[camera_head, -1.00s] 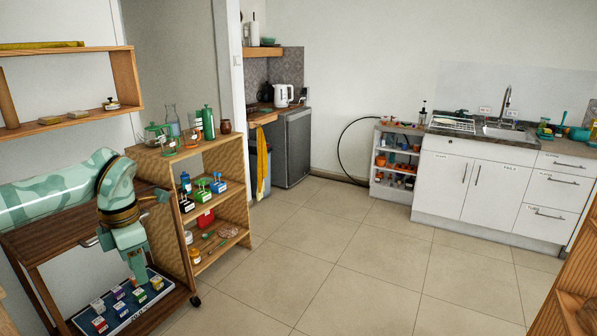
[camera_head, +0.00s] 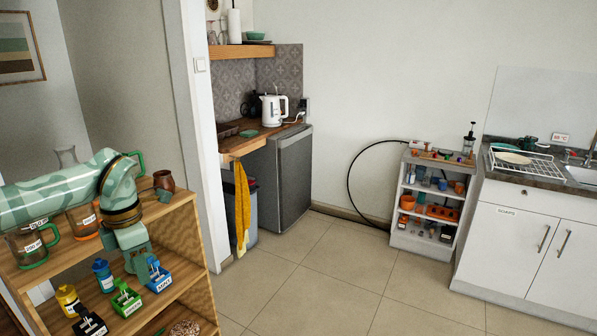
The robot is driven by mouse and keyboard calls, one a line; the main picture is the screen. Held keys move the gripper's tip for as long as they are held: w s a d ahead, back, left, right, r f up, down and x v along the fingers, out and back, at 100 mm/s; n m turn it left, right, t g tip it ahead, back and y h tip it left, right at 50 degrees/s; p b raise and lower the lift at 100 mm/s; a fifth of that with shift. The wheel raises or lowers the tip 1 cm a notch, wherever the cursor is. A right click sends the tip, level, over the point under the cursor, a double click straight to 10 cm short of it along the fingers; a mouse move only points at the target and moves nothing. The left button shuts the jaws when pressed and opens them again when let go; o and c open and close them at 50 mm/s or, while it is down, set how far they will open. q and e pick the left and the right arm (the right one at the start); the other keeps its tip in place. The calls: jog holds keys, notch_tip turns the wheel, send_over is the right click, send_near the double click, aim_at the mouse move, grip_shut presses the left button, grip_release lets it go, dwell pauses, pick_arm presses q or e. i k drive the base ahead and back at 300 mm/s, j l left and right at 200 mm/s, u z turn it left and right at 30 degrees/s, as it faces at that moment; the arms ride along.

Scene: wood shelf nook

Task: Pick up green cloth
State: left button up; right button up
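I cannot make out a green cloth in this view. The cloth that shows is a yellow one (camera_head: 242,205), hanging down from the edge of the wooden counter beside the fridge. My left arm comes in from the left over the wooden shelf unit, and my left gripper (camera_head: 142,262) points down in front of its shelves. Its fingers are small and blend with the items behind, so I cannot tell whether they are open. It is well apart from the yellow cloth. My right gripper is not in view.
The wooden shelf unit (camera_head: 180,243) with jars and mugs stands close at left. A grey fridge (camera_head: 287,185) and white kettle (camera_head: 273,108) are beyond. A small white shelf (camera_head: 398,240) and sink cabinet (camera_head: 500,255) stand at right. The tiled floor between (camera_head: 330,285) is clear.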

aim_at(248, 133)
jog(key=i, duration=3.1)
jog(key=i+u, duration=0.1)
jog(key=i, duration=0.45)
jog(key=i+l+u, duration=0.15)
jog(key=i, duration=0.45)
jog(key=i+l+u, duration=0.1)
jog(key=i, duration=0.45)
jog(key=i+l+u, duration=0.1)
jog(key=i+l, duration=0.15)
jog(key=i, duration=0.3)
